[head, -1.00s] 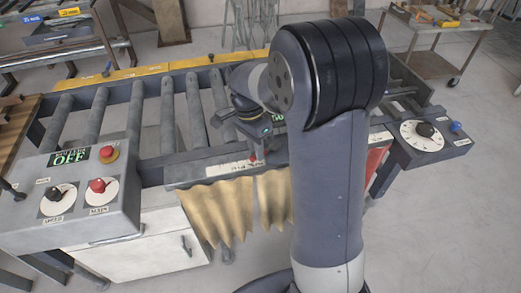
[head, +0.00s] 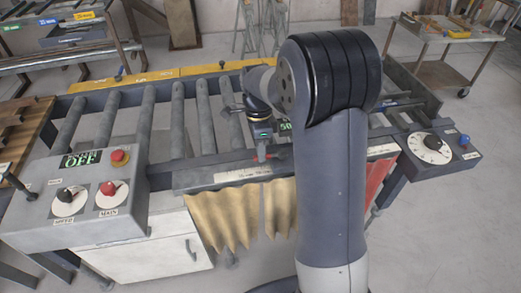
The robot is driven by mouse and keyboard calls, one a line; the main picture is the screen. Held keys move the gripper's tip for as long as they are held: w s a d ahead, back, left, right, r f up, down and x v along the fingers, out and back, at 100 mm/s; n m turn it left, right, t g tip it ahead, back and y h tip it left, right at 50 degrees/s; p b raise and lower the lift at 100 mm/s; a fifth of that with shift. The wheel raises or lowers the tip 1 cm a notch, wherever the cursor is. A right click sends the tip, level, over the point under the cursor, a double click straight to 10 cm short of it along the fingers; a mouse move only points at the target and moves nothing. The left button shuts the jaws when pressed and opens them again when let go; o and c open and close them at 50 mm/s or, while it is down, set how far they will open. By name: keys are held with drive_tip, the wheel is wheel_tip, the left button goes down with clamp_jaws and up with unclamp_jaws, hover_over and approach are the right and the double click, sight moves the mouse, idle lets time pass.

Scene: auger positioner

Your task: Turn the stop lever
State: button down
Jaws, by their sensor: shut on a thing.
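My gripper (head: 263,154) points down at the front rail of the roller conveyor, just above the white scale strip. It is shut on the small red stop lever (head: 276,155), whose red end shows just to the right of the fingers. The rest of the lever is hidden by the fingers. My arm stands in front of the bench and covers the part of the rail to the right.
A grey control box (head: 130,205) at left has a display reading OFF, a red button and two knobs. A white dial (head: 430,148) with a black knob is at right. Tan curtain strips (head: 225,215) hang below the rail. A tool cart (head: 440,60) stands behind.

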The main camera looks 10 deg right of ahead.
drive_tip(key=c, duration=1.4)
unclamp_jaws()
drive_tip(key=shift+o, duration=0.2)
wheel_tip(320, 180, up, 11)
drive_tip(key=w+b, duration=0.1)
drive_tip(key=w, duration=0.1)
drive_tip(key=shift+f, duration=0.15)
drive_tip(key=shift+d+f, duration=0.1)
drive_tip(key=shift+f, duration=0.05)
drive_tip(key=f, duration=0.3)
drive_tip(key=s+f, duration=0.1)
drive_tip(key=f, duration=0.3)
drive_tip(key=s+f+p, duration=0.1)
drive_tip(key=f, duration=0.2)
drive_tip(key=shift+f, duration=0.2)
drive_tip(key=shift+s, duration=0.1)
